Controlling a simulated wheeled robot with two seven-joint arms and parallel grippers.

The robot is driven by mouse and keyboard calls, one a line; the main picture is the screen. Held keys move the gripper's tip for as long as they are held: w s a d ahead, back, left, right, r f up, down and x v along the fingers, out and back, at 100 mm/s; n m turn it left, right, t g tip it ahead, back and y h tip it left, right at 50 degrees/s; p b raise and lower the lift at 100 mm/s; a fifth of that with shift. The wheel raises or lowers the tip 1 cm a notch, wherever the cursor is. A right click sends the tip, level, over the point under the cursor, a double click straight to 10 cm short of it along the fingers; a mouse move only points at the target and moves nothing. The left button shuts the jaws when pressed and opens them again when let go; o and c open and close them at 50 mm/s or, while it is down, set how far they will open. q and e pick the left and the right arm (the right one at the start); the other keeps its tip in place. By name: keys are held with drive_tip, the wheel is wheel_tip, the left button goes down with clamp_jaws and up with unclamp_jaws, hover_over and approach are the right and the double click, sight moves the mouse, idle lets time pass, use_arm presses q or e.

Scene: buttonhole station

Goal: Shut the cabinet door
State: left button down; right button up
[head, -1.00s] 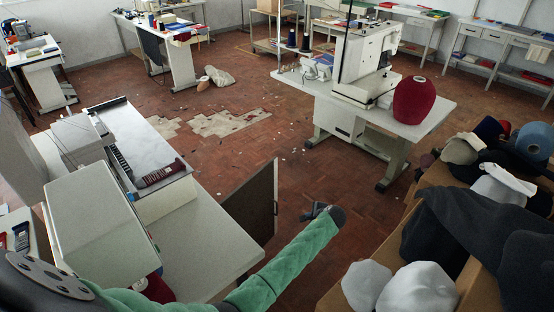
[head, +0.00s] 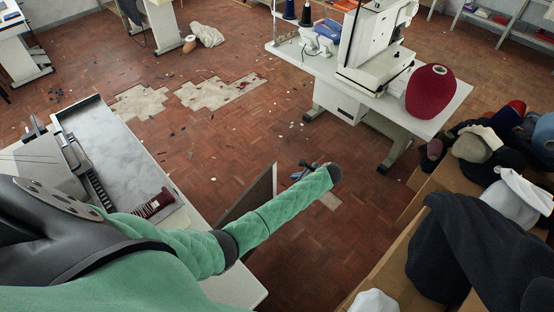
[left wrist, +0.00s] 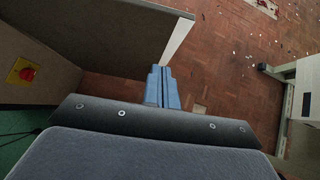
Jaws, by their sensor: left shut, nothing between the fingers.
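The cabinet door (head: 252,194) stands open below the front of the white worktable, a dark upright panel jutting toward the middle of the floor. It also shows in the left wrist view as a large grey-brown panel (left wrist: 95,40) with a pale free edge. My left arm in its green sleeve reaches past the door. My left gripper (head: 298,173), partly hidden by my wrist, is to the right of the door's free edge. In the left wrist view the blue fingers (left wrist: 162,76) are together and empty, close to that edge. I cannot tell whether they touch it. My right gripper is out of view.
A red knob on a yellow plate (left wrist: 23,70) is left of the door. A sewing machine table (head: 440,104) with a dark red cone stands at upper right. Boxes with hats and dark cloth (head: 460,240) line the right side. Floor beyond the door is mostly clear.

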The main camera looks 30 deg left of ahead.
use_arm(q)
drive_tip(key=b, duration=0.2)
approach(270, 173)
drive_tip(key=x, duration=0.3)
drive_tip(key=f+x, duration=0.1)
drive_tip(key=x, duration=0.1)
drive_tip(key=shift+d, duration=0.3)
drive_tip(key=shift+a+r, duration=0.15)
drive_tip(key=shift+a, duration=0.45)
drive_tip(key=shift+w+a, duration=0.1)
